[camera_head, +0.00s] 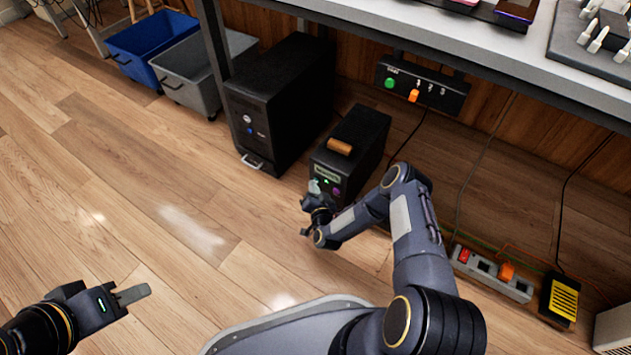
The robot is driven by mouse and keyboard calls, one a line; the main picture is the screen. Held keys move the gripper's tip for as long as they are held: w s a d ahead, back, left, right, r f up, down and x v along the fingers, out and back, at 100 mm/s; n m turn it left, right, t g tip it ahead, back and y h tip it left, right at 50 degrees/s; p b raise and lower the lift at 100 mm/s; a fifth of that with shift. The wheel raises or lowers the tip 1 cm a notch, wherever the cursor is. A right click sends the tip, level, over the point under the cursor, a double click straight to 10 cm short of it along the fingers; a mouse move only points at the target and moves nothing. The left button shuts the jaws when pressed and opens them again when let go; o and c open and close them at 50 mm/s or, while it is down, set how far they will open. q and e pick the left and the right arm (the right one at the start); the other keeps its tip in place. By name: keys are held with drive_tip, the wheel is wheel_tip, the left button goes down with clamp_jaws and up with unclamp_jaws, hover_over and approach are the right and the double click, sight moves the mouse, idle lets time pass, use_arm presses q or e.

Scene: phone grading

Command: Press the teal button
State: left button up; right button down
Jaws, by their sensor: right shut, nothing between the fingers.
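A small black box unit (365,135) stands on the floor under the bench. Its front has a small display (327,173), a little green light or button (326,182) and a purple button (337,192). I cannot clearly make out a teal button; part of the front is hidden by my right gripper. My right gripper (314,187) is shut and empty, its tip at or very close to the left part of that front; touch cannot be told. My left gripper (133,294) is over the floor at lower left, seen edge-on, well away from the unit.
A large black tower (285,95) stands left of the unit. A control box (440,95) with a green button (390,83) and orange switch hangs under the bench (440,35). A power strip (492,275) and yellow-black box (561,300) lie right. Blue (125,40) and grey bins (185,70) stand behind.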

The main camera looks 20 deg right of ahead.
drive_tip(key=shift+s+a, duration=0.45)
drive_tip(key=shift+a, duration=0.05)
drive_tip(key=shift+a, duration=0.1)
drive_tip(key=s+a, duration=0.1)
drive_tip(key=a, duration=0.1)
drive_tip(key=s+a+p, duration=0.1)
drive_tip(key=s, duration=0.1)
drive_tip(key=shift+a, duration=0.4)
idle(0.6)
